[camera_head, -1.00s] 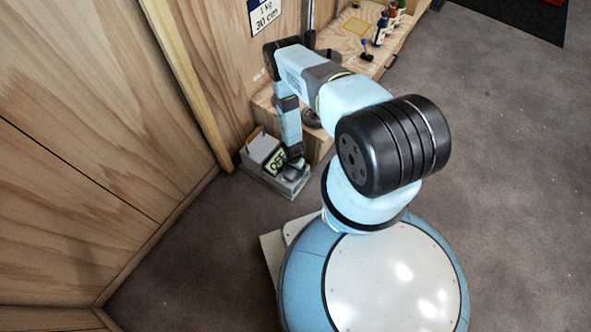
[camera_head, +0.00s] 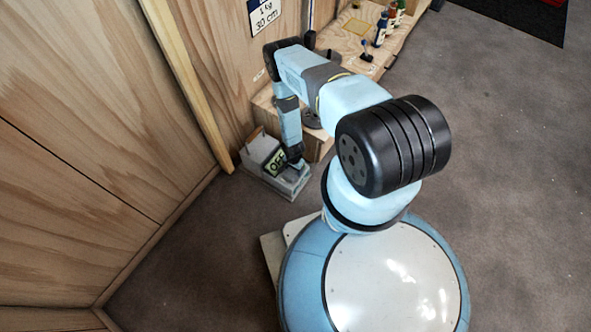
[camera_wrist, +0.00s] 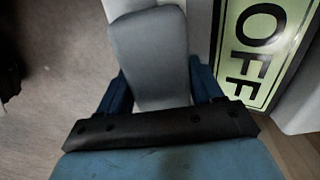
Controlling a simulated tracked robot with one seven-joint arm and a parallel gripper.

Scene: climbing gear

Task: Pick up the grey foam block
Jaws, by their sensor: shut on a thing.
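In the wrist view a smooth grey block (camera_wrist: 150,55), which I take for the grey foam block, stands between the two blue fingers of my gripper (camera_wrist: 155,85). The fingers are shut on it, one on each side.
A green-white sign reading OFF (camera_head: 277,163) is close beside my gripper; it also shows in the wrist view (camera_wrist: 262,45). A wooden bench (camera_head: 345,45) with several bottles stands behind. A timber post (camera_head: 190,85) rises at the left. Carpet is clear at right.

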